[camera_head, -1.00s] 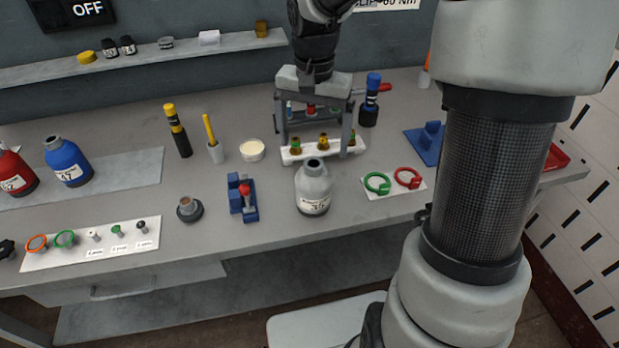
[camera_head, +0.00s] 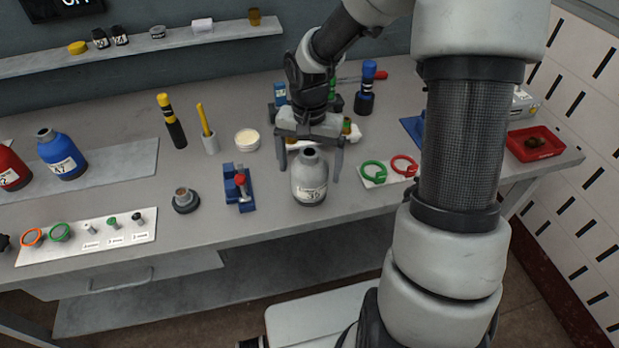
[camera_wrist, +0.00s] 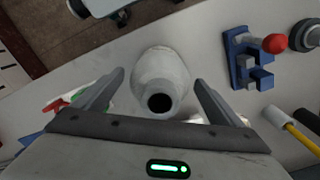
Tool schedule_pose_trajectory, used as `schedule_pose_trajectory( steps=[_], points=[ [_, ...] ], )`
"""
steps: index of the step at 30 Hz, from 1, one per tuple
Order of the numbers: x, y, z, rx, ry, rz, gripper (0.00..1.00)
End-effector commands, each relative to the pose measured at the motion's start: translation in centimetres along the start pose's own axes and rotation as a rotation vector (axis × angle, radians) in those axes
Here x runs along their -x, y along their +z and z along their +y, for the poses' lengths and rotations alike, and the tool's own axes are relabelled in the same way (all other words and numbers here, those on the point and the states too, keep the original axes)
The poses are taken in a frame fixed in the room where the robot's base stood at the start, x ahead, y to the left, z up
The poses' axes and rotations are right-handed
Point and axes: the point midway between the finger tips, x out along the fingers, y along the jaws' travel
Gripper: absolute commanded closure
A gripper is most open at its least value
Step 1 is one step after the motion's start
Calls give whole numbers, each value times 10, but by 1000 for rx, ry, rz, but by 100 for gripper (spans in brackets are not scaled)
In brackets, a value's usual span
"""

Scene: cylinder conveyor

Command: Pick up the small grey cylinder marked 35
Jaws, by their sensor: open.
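The small grey cylinder marked 35 (camera_head: 309,180) is a bottle-shaped grey container with a dark open mouth and a white label. It stands upright on the grey workbench. My gripper (camera_head: 310,165) is open just above and behind it in the head view, with a finger on either side of its upper part. In the wrist view the grey cylinder (camera_wrist: 160,80) lies between the two open fingers (camera_wrist: 160,90), with a gap on each side. The fingers do not appear to touch it.
A blue stand with a red knob (camera_head: 240,185) is close on the left. A card with green and red rings (camera_head: 385,170) lies on the right. A white rack with small bottles is partly hidden behind my gripper. The bench (camera_head: 260,222) in front is clear.

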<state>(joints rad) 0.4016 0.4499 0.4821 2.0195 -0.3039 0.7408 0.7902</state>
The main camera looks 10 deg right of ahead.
Motion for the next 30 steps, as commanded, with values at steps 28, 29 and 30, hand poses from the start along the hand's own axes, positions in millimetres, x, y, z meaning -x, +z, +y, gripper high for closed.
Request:
schedule_pose_trajectory(
  steps=[28,29,30],
  points=[
    [16,-2,0,1,-1,6,85],
    [21,-2,0,0,-1,7,85],
    [27,-2,-1,-1,-2,7,85]
  ],
)
